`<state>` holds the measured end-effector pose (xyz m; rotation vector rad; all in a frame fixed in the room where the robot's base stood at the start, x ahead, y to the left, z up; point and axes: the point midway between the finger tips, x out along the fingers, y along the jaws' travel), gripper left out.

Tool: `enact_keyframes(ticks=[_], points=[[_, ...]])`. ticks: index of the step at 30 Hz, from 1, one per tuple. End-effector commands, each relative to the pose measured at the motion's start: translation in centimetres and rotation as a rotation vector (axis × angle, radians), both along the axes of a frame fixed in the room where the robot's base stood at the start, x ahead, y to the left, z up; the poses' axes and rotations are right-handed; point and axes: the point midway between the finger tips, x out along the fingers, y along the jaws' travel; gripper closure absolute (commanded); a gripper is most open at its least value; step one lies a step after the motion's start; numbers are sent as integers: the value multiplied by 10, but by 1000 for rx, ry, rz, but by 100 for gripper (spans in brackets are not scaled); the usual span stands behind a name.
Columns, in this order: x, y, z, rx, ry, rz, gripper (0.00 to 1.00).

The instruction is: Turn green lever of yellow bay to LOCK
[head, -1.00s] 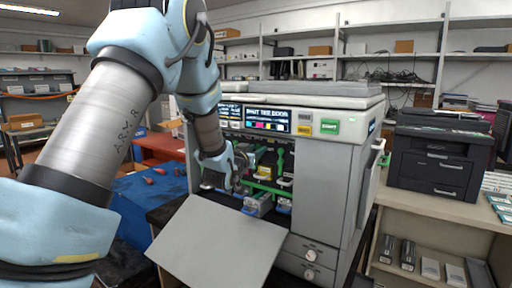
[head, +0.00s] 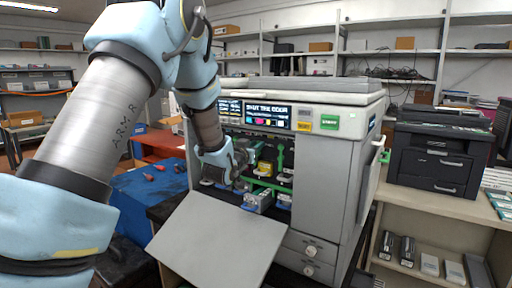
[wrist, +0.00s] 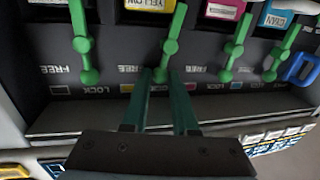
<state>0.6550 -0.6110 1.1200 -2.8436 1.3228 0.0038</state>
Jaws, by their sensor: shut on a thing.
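In the wrist view the yellow bay's green lever (wrist: 171,47) hangs below the YELLOW label (wrist: 147,5). Its knobbed lower end is between the fingertips of my gripper (wrist: 160,80), which is shut on it. The lower end lies right of the word FREE (wrist: 127,69), on the LOCK side; the word LOCK under it is mostly hidden by my fingers. In the head view my gripper (head: 240,166) is inside the open front of the printer (head: 335,165), and the lever it holds cannot be made out there.
Other green levers stand left (wrist: 82,45) and right (wrist: 235,47) of my fingers. A blue handle (wrist: 300,68) is at the far right. In the head view the printer's open door (head: 220,240) slopes down in front. A blue-covered table (head: 150,195) is at the left.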

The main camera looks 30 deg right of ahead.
Motion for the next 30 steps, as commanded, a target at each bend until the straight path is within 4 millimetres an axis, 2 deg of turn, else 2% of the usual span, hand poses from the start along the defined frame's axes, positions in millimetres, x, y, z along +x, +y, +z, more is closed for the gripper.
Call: enact_keyframes(ticks=[7,17,18,21,30], points=[[6,4,0,-93,163,-1,100],[6,3,2,-105,190,-2,100],[6,3,1,-105,190,-2,71],[7,3,2,-104,189,-2,61],[5,7,1,-104,189,-1,61]])
